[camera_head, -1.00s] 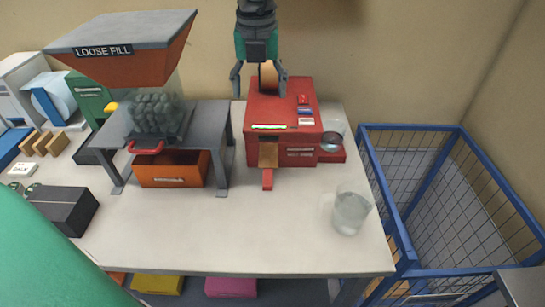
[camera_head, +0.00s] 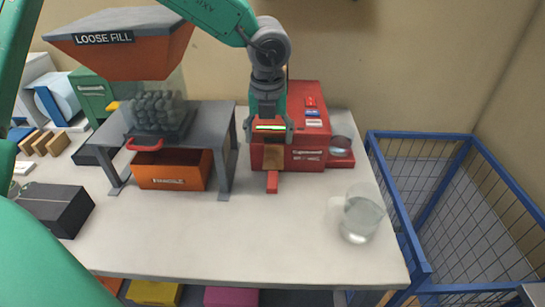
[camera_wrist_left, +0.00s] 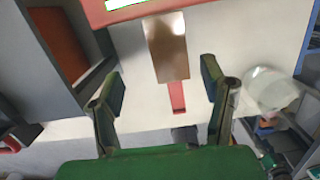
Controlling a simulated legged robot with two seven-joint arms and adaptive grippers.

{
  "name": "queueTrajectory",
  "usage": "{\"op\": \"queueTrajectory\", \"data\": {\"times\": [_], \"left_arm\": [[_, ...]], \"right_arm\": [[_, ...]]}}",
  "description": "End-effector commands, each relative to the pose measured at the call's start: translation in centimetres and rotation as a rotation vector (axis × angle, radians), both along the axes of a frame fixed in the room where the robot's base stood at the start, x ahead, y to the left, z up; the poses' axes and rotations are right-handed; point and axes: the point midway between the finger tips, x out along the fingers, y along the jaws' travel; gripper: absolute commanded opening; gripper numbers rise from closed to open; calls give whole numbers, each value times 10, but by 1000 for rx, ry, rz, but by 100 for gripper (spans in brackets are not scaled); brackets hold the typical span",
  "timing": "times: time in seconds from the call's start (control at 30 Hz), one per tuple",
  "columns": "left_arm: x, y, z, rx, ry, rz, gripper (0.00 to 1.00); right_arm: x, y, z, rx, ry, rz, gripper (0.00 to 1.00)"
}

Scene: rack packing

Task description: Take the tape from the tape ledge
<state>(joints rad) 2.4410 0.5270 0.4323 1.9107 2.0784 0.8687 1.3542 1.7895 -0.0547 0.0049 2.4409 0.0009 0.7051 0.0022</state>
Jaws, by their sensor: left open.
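The red tape machine (camera_head: 310,92) stands at the back middle of the table. A brown strip of tape (camera_head: 273,157) hangs at its front, above a red tab (camera_head: 272,181). In the wrist view the strip (camera_wrist_left: 167,50) lies ahead of and between my fingers, with the red tab (camera_wrist_left: 177,98) near it. My left gripper (camera_head: 272,138) is open and empty, just in front of the machine's upper front and above the strip. In the wrist view its fingers (camera_wrist_left: 162,85) are spread wide, touching nothing. My right gripper is out of view.
A grey stand (camera_head: 228,133) with an orange drawer (camera_head: 172,170) and the loose fill hopper (camera_head: 120,52) is close on the left. A clear glass (camera_head: 362,215) stands front right. A blue wire cage (camera_head: 425,134) is beyond the right edge. The front middle of the table is clear.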

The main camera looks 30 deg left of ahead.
Motion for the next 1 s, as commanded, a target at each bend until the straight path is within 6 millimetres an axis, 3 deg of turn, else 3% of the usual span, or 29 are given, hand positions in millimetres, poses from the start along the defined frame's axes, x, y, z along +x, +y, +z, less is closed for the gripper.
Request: {"op": "queueTrajectory", "data": {"times": [0.4, 0.67, 0.7, 0.83, 1.0], "left_arm": [[10, -1, -49, 1, 1, -1, 66], [10, -1, -52, -1, -3, 1, 66], [10, -1, -52, -1, -2, 1, 62], [11, -1, -52, 0, -1, 0, 32], [11, -2, -52, 1, -2, 0, 32]], "right_arm": [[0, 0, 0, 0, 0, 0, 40], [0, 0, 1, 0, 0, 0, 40], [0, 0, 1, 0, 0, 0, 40], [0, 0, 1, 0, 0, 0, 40], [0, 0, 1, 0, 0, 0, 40]]}}
